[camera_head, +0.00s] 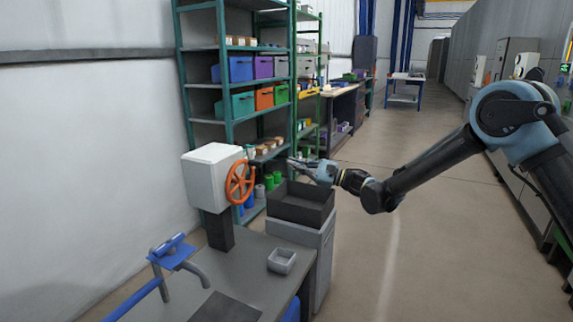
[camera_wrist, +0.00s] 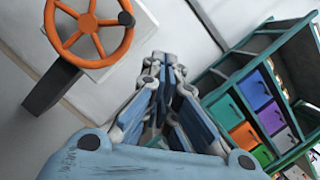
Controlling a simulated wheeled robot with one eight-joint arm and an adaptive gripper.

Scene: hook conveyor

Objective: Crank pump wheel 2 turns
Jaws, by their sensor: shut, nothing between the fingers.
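The pump wheel (camera_head: 240,182) is an orange spoked wheel on the right face of a white box (camera_head: 208,178). In the wrist view the wheel (camera_wrist: 88,22) is at the upper left, partly cut off by the top edge. A dark knob (camera_wrist: 126,19) sits on its rim at the right. My gripper (camera_head: 291,162) is to the right of the wheel, apart from it, pointing left. In the wrist view my gripper's fingers (camera_wrist: 166,60) are together and empty, to the right of and below the knob.
The white box stands on a dark post on the grey bench (camera_head: 248,258). A small grey tray (camera_head: 282,261) lies on the bench, and a blue vise (camera_head: 172,252) is at its left. A dark open bin (camera_head: 302,207) is below my gripper. Shelves with coloured bins (camera_head: 240,69) stand behind.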

